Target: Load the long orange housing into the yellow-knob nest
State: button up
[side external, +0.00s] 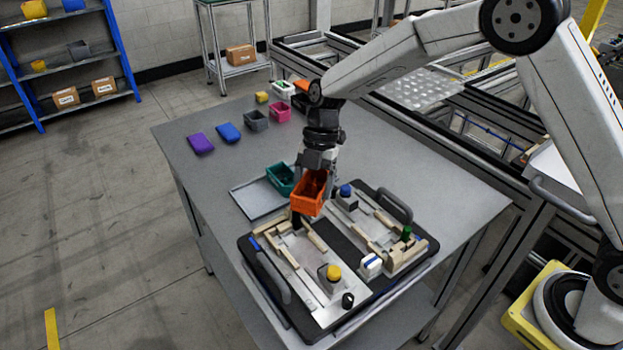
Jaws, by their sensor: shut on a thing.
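The orange housing (305,198), an open box, is held in the air by my gripper (314,180), which points down and is shut on it. The housing is over the far edge of the dark pallet (357,243), in front of the grey tray. The yellow-knob nest (298,247) is on the near left part of the pallet, with beige rails on a light plate. Its yellow knob (333,272) stands at the near end, apart from the housing. The housing hides part of the nest's far end, and the exact gap below it is hard to tell.
A second nest with a blue knob (346,190) and a green knob (406,233) lies to the right. A teal box (281,178) stands at the grey tray (256,199). Purple (200,143), blue (229,132), grey (256,120) and pink (279,111) parts line the table's far side.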

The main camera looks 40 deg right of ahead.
aim_at(302, 199)
jog(key=a+n+h, duration=0.1)
jog(key=n, duration=0.1)
jog(key=s+a+n+g+h, duration=0.1)
jog(key=a+n, duration=0.1)
jog(key=n, duration=0.1)
jog(key=s+a+n+g, duration=0.1)
jog(key=n, duration=0.2)
jog(key=shift+s+a+r+h, duration=0.2)
jog(key=shift+r+h, duration=0.15)
jog(key=shift+h, duration=0.05)
jog(key=shift+s+a+r+n+h, duration=0.1)
jog(key=shift+s+a+n+h, duration=0.25)
jog(key=shift+n, duration=0.55)
jog(key=shift+s+a+r+n+h, duration=0.15)
jog(key=shift+a+n+h, duration=0.2)
jog(key=shift+n, duration=0.55)
jog(key=shift+f, duration=0.15)
jog(key=shift+f, duration=3.7)
jog(key=shift+f, duration=1)
jog(key=o, duration=1.2)
jog(key=shift+r, duration=0.1)
jog(key=shift+v, duration=3.8)
jog(key=shift+w, duration=0.1)
